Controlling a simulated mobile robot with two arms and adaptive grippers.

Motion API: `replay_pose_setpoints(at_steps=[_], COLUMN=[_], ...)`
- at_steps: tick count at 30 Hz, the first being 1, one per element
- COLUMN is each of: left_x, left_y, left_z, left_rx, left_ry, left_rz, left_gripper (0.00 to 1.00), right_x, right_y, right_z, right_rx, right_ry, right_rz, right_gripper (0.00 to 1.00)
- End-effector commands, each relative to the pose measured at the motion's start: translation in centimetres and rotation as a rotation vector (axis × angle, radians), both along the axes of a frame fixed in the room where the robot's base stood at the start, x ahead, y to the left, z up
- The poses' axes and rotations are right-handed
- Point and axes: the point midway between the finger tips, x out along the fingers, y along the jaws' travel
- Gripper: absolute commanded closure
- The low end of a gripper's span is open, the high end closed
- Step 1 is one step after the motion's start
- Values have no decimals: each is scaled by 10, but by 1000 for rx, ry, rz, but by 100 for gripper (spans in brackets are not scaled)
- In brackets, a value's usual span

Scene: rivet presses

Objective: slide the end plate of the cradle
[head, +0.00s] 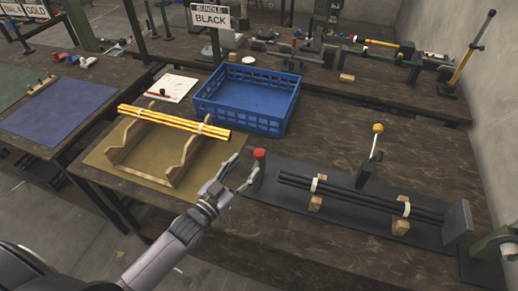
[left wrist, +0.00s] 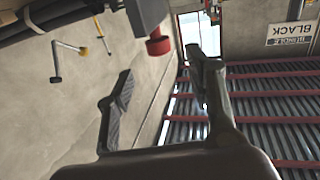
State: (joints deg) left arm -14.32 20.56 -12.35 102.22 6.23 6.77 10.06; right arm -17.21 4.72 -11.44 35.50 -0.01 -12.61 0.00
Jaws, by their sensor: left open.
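The cradle (head: 340,222) is a long dark base on the bench at right. Black rods (head: 345,196) with white bands lie across its wooden blocks. A grey end plate (head: 456,222) stands at its right end. A red knob (head: 259,154) tops a dark upright piece at its left end. My left gripper (head: 244,170) is open and empty beside that knob, on its left. In the left wrist view, the red knob (left wrist: 158,46) shows ahead between the spread fingers (left wrist: 160,68), apart from both. Whether the upright piece is a sliding plate I cannot tell. My right gripper is not in view.
A yellow-knobbed lever (head: 377,130) stands behind the rods. A blue crate (head: 248,97) sits behind my gripper under a BLACK sign (head: 211,20). Yellow rods (head: 175,122) rest on a wooden stand (head: 150,150) at left. The bench front is clear.

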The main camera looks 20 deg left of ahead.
Motion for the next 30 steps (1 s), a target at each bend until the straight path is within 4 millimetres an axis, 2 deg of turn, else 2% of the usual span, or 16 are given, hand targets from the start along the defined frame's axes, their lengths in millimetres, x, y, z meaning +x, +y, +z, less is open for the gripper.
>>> replay_pose_setpoints(at_steps=[1, 6, 12, 17, 25, 30], left_x=[13, 45, 70, 77, 78, 78], left_y=[-3, -13, -21, -23, -24, -23], left_z=[3, 3, 1, 0, 0, 0], left_rx=[-1, 0, 0, 1, 0, 0], left_ry=[-2, -3, 0, 1, 1, 1], left_rz=[1, 1, 1, 0, 0, 0], left_gripper=[51, 51, 51, 51, 52, 63], right_x=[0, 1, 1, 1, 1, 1], right_y=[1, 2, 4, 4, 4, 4], right_z=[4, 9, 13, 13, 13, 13], right_rx=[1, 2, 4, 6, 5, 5], right_ry=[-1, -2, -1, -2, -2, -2], right_rz=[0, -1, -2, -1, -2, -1], right_gripper=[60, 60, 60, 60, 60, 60])
